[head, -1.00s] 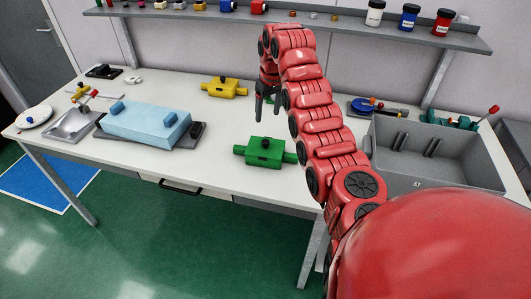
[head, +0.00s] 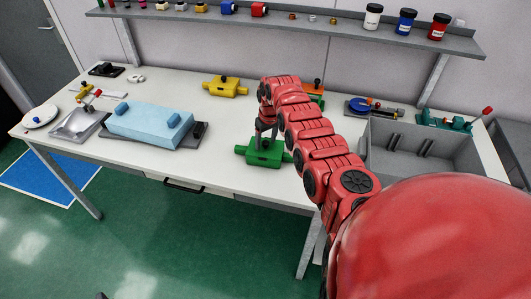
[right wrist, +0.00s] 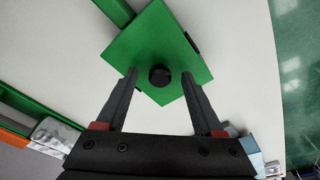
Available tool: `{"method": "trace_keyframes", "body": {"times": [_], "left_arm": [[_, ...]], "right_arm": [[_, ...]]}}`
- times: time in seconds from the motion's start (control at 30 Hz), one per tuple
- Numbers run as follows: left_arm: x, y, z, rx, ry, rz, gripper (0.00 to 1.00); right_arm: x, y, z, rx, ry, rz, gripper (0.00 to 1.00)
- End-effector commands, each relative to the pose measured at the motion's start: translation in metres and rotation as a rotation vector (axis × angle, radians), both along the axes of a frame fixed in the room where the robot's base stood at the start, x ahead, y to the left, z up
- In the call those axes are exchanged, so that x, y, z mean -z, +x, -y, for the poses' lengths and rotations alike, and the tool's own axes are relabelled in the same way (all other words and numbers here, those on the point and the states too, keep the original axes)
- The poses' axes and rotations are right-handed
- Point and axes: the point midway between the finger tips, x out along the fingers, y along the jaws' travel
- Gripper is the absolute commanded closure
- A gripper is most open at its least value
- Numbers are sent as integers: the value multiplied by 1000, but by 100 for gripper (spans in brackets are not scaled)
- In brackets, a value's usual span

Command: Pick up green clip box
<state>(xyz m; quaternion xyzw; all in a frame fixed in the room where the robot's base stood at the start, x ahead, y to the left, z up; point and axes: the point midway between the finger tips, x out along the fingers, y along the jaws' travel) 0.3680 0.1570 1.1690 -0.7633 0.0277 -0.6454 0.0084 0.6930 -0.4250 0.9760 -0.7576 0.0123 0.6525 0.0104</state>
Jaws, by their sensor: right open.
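The green clip box (head: 264,153) sits on the white table near its front edge, with a dark knob on top. In the right wrist view the green clip box (right wrist: 150,40) lies right below my right gripper, its black knob between the fingertips. My right gripper (head: 265,138) is at the top of the box in the head view. In the right wrist view its fingers (right wrist: 160,80) are apart, one on each side of the knob. I cannot tell whether they touch the box. My left gripper is not in view.
A yellow clip box (head: 225,86) stands behind. A light blue box (head: 150,124) lies on a dark base to the left. A grey bin (head: 385,175) stands to the right. A shelf (head: 300,27) with jars runs along the back wall.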

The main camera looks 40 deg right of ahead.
Motion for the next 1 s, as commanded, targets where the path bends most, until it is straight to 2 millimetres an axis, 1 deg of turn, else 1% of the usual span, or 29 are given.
{"method": "trace_keyframes", "body": {"times": [0.17, 0.2, 0.37, 0.5, 0.57, 0.6, 1.0], "left_arm": [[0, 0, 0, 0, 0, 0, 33], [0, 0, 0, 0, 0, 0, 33], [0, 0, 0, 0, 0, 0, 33], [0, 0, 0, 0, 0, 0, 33], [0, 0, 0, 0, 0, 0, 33], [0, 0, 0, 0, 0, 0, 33], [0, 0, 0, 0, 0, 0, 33]], "right_arm": [[0, 0, 0, 0, 0, 1, 31], [0, 0, 0, 0, 0, 1, 32], [0, 0, 0, 0, 0, 1, 61], [0, 0, 0, 0, 0, 1, 86], [0, 0, 0, 0, 0, 1, 97], [0, 0, 0, 0, 0, 1, 100], [0, 0, 0, 0, 0, 1, 100]]}}
